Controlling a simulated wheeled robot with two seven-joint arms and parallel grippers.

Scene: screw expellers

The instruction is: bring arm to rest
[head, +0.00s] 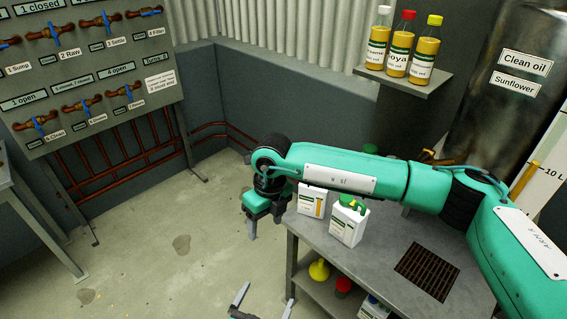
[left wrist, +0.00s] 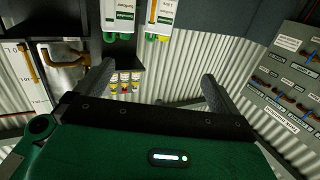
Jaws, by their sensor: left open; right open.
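My right arm (head: 335,172) reaches across the head view from the right. Its gripper (head: 266,222) points down, open and empty, beside the left end of the grey metal table (head: 395,235). My left gripper (head: 265,302) shows only its fingertips at the bottom edge of the head view, spread apart over the floor. In the left wrist view the left gripper's two fingers (left wrist: 155,90) stand wide apart with nothing between them. The rest of my left arm is out of the head view.
White canisters (head: 348,222) stand on the table close to my right forearm, near a drain grate (head: 427,271). Three oil bottles (head: 398,54) stand on a wall shelf (head: 403,80). A valve board (head: 90,70) stands at left. Floor (head: 170,245) between is clear.

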